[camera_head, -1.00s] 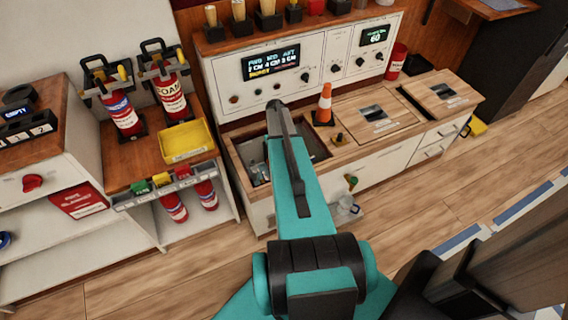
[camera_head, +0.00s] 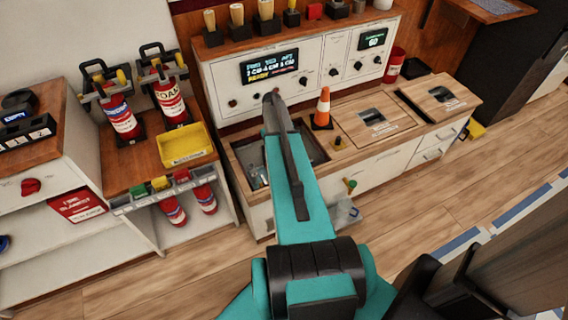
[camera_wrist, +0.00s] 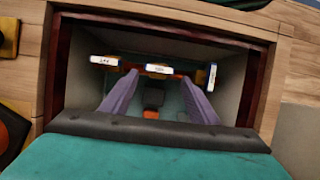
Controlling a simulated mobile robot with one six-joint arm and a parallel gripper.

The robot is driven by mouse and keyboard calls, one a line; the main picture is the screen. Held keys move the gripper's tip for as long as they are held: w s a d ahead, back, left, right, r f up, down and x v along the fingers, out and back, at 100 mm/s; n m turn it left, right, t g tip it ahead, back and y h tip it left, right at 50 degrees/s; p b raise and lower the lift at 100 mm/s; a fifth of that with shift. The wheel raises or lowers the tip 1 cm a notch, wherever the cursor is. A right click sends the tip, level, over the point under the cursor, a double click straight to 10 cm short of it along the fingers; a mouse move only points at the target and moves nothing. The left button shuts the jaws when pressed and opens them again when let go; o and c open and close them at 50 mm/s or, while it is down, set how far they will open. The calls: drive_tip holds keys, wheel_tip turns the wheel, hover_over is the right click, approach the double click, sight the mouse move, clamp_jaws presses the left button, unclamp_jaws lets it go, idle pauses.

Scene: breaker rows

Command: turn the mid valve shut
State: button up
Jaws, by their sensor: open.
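In the wrist view my gripper (camera_wrist: 159,82) reaches down into a dark-rimmed recess in the wooden counter, its two purple-grey fingers apart. At the far wall of the recess are three small white-and-blue labels: a left one (camera_wrist: 105,61), a middle one (camera_wrist: 158,69) and a right one (camera_wrist: 212,75). Orange-red parts (camera_wrist: 178,75) show behind the middle label. A dark block with orange at its base (camera_wrist: 153,98) lies between the fingers, not visibly touched. I cannot tell which part is the mid valve's handle. In the head view my arm hides the gripper.
The recess rim (camera_head: 234,160) surrounds the gripper closely. An orange-white cone (camera_head: 323,108) stands on the counter right of it. A control panel with a display (camera_head: 270,68) rises behind. A yellow tray (camera_head: 185,145) and extinguishers (camera_head: 119,117) stand on the left.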

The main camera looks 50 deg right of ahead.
drive_tip(key=v, duration=0.9)
drive_tip(key=shift+w, duration=0.2)
drive_tip(key=shift+s+r, duration=0.1)
